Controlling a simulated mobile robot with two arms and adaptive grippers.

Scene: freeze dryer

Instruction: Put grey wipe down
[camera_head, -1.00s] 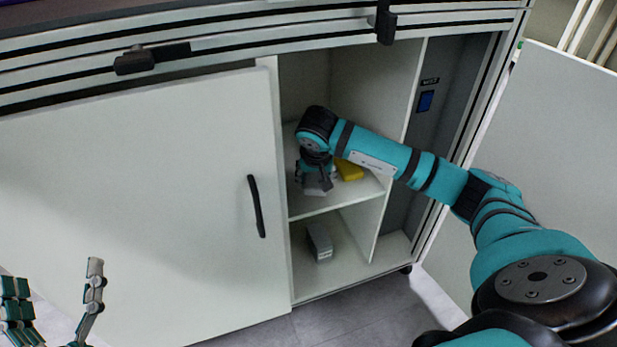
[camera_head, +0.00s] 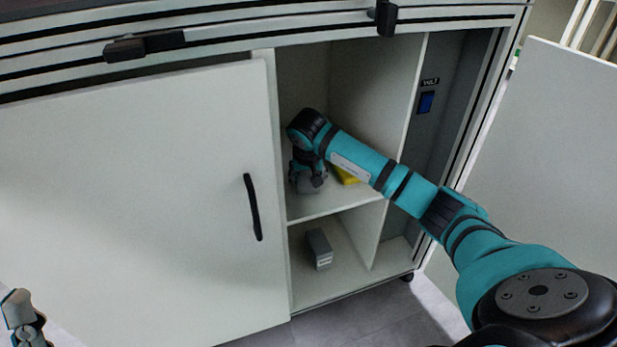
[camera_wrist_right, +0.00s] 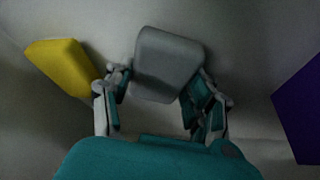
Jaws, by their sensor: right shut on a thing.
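The grey wipe (camera_wrist_right: 170,62) is a rounded grey block between the fingers of my right gripper (camera_wrist_right: 160,90) in the right wrist view. In the head view my right gripper (camera_head: 309,178) points down inside the open cabinet compartment, at the upper shelf (camera_head: 345,200). It is shut on the grey wipe, which is mostly hidden there. I cannot tell whether the wipe touches the shelf. Part of my left gripper (camera_head: 22,312) shows at the bottom left edge of the head view, far from the wipe; its jaw state is unclear.
A yellow block (camera_head: 346,176) lies on the shelf beside my right gripper; it also shows in the right wrist view (camera_wrist_right: 62,66). A purple thing (camera_wrist_right: 302,108) is at the right there. A grey box (camera_head: 319,250) stands in the lower compartment. A closed white door (camera_head: 140,200) is at the left.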

